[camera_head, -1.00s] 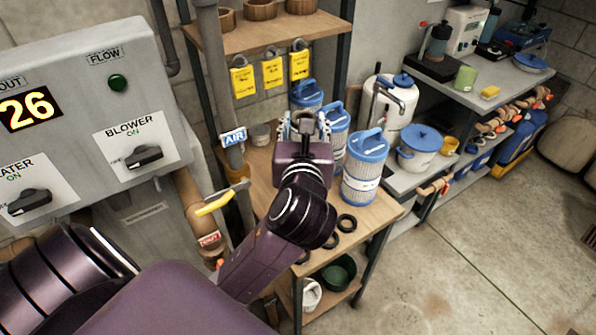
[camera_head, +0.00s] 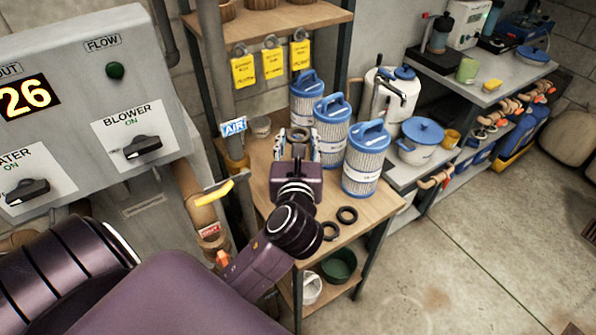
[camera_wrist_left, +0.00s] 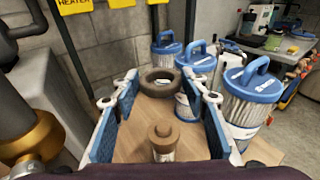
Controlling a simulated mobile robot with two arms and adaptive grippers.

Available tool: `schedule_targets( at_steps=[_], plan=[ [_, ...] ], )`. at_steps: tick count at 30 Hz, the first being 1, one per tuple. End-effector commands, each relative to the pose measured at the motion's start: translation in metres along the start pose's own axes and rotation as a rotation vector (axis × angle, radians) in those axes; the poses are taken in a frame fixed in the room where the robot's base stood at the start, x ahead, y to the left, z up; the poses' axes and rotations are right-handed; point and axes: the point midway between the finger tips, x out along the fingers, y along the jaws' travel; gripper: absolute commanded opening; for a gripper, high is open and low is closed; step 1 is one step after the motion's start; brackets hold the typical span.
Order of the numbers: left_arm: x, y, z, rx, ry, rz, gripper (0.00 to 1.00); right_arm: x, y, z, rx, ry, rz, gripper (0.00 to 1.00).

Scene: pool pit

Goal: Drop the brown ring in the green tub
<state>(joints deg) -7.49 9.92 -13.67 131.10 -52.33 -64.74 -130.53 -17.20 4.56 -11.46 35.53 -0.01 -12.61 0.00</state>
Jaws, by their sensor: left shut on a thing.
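The brown ring (camera_wrist_left: 160,82) is between the fingertips of my left gripper (camera_wrist_left: 158,88) in the left wrist view, and the gripper is shut on it. In the head view my left gripper (camera_head: 299,142) holds the ring (camera_head: 298,134) above the wooden workbench, left of the blue-topped filters. The green tub (camera_head: 339,265) is on the lower shelf under the bench, below and to the right of the gripper. Its open top shows partly, with the bench top above it. My right gripper is not in view.
Blue-lidded filter cartridges (camera_head: 366,160) stand on the bench, close to the gripper's right. A white tub (camera_head: 311,287) sits beside the green one. A pipe with a yellow handle (camera_head: 214,197) stands left. The floor at right is clear.

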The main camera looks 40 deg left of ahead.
Motion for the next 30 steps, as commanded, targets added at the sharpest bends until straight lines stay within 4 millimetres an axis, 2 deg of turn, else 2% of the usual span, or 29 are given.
schedule_targets(
  at_steps=[1,6,11,14,18,21,30],
  plan=[
    [0.002,0.0,-0.017,0.005,0.006,0.001,0.28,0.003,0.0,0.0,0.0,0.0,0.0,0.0],
    [0.007,0.0,-0.048,0.003,0.003,0.0,0.28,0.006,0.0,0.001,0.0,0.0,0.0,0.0],
    [0.009,0.0,-0.06,0.0,0.0,0.001,0.28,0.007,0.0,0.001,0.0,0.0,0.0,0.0],
    [0.011,0.0,-0.073,0.003,0.003,0.0,0.28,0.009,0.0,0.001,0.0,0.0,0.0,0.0],
    [0.013,0.0,-0.088,0.004,0.002,0.001,0.28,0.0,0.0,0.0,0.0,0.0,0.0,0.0],
    [0.014,0.0,-0.095,0.002,0.001,0.0,0.28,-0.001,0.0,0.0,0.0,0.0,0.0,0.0],
    [0.015,0.0,-0.098,-0.001,0.0,-0.001,0.28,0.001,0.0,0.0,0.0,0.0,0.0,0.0]
  ],
)
